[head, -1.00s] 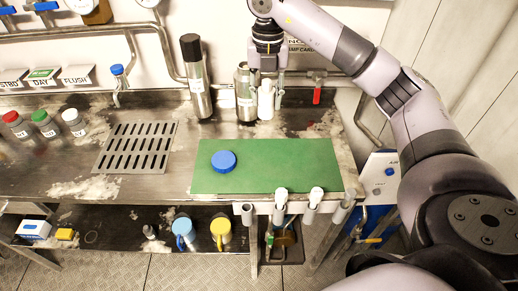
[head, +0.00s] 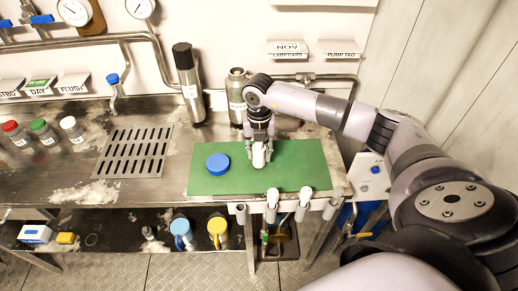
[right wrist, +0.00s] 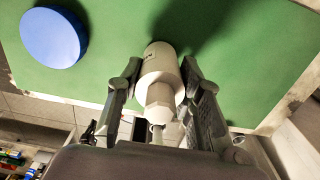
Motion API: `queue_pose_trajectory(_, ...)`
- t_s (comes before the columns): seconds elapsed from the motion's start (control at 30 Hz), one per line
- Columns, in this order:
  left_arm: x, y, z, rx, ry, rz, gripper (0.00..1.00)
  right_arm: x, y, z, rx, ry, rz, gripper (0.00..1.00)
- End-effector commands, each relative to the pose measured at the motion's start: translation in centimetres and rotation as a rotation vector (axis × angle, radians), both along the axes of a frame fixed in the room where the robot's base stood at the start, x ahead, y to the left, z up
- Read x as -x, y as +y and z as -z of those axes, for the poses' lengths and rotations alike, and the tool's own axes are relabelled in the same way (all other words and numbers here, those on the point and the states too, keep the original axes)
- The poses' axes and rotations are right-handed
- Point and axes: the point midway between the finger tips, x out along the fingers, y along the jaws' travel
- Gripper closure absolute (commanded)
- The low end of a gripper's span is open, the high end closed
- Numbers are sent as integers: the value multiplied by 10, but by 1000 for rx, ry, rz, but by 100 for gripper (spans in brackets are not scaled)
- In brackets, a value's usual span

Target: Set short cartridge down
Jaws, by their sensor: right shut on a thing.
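The short cartridge (head: 259,157) is white and upright over the green mat (head: 300,178), right of the blue cap. My right gripper (head: 259,141) is shut on it from above. In the right wrist view, the cartridge (right wrist: 160,72) sits between both fingers of my right gripper (right wrist: 158,85), its rounded end towards the green mat (right wrist: 225,45). I cannot tell whether its lower end touches the mat. A tall steel housing (head: 237,98) without a cap stands just behind the mat. My left gripper is not in view.
A blue round cap (head: 218,163) lies on the mat's left part. A steel cylinder with a dark top (head: 189,88) stands at the back. White fittings (head: 271,204) line the front edge below the mat. The mat's right part is clear.

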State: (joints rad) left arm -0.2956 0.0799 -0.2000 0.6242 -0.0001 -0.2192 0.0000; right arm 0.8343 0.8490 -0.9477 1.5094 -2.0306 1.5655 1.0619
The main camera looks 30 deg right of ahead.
Motion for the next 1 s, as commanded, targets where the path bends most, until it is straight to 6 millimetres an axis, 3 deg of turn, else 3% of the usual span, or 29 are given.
queue_pose_trajectory(0.13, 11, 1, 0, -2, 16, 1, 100, 0, 0, 3, 1, -2, -1, 99)
queue_pose_trajectory(0.4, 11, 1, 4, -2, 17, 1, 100, 0, 0, 8, 1, -1, -1, 99)
queue_pose_trajectory(0.43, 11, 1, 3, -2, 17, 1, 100, 0, 0, 7, 1, -1, -1, 65)
queue_pose_trajectory(0.7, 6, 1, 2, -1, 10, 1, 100, 0, 0, 6, 1, -1, -1, 47)
queue_pose_trajectory(1.0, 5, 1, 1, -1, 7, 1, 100, 0, 0, 5, 1, -1, -1, 47)
